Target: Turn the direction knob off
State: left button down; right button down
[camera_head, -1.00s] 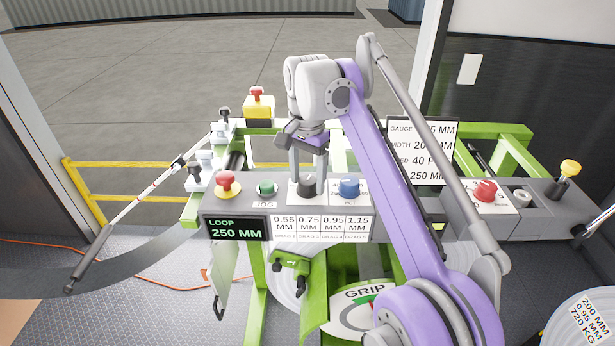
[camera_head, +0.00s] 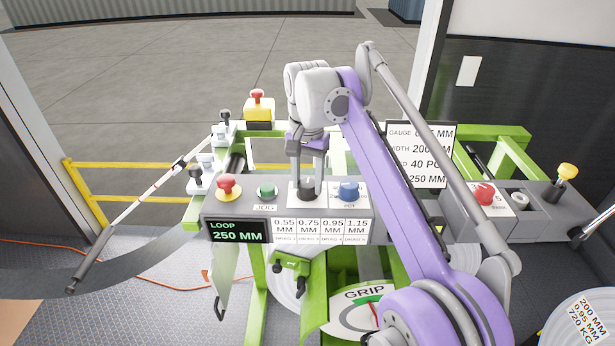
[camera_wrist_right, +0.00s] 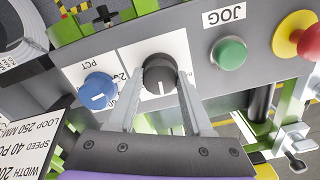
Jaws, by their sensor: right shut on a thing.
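The black knob (camera_head: 309,190) sits on a white plate on the grey control panel (camera_head: 240,207), between the green JOG button and the blue knob. It also shows in the right wrist view (camera_wrist_right: 160,72), with a white pointer line towards the gripper's palm. My right gripper (camera_head: 309,180) comes down from above with its two fingers on either side of the black knob, shut on it. The fingers also show in the right wrist view (camera_wrist_right: 160,88). The label by the knob is partly hidden by the fingers. My left gripper is not in view.
The blue knob (camera_head: 348,190) is close on the right, and the green JOG button (camera_head: 267,191) and red mushroom button (camera_head: 227,187) are on the left. A LOOP 250 MM display (camera_head: 237,231) is on the panel front.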

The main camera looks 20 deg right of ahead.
aim_at(308, 183)
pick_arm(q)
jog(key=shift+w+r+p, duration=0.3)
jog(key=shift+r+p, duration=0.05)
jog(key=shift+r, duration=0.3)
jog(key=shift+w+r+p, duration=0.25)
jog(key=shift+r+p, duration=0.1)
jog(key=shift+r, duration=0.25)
pick_arm(e)
jog(key=n, duration=0.5)
jog(key=shift+c, duration=1.5)
grip_release()
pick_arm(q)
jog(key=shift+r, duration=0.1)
pick_arm(e)
jog(key=shift+r, duration=0.1)
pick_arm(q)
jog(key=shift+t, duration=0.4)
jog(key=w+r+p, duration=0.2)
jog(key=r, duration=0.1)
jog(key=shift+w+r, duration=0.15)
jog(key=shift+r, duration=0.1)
pick_arm(e)
notch_tip(308, 183, up, 11)
jog(key=shift+f, duration=0.2)
